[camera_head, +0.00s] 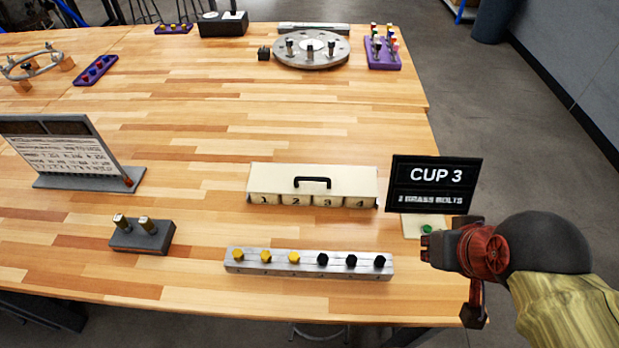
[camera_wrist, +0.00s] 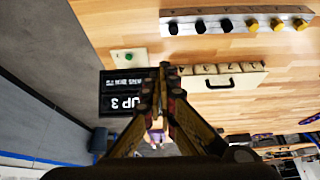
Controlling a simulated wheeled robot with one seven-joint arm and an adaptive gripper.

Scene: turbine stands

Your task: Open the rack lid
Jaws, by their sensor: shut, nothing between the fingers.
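The rack is a cream box with a closed cream lid (camera_head: 270,178) and a black handle (camera_head: 312,181) on it. Its front shows cups numbered 1 to 4 (camera_head: 312,200). It sits mid-table, and in the wrist view the lid (camera_wrist: 240,79) is right of my fingers, upside down. My gripper (camera_head: 430,248) is at the right edge of the table, right of the rack and apart from it. In the wrist view my gripper's fingertips (camera_wrist: 164,68) are together with nothing between them.
A black sign reading "CUP 3, 2 brass bolts" (camera_head: 433,184) stands right of the rack, behind a pale plate with a green button (camera_head: 427,229). A rail with yellow and black knobs (camera_head: 308,264) lies in front. A grey block with two brass pieces (camera_head: 142,236) is at left. Table behind the rack is clear.

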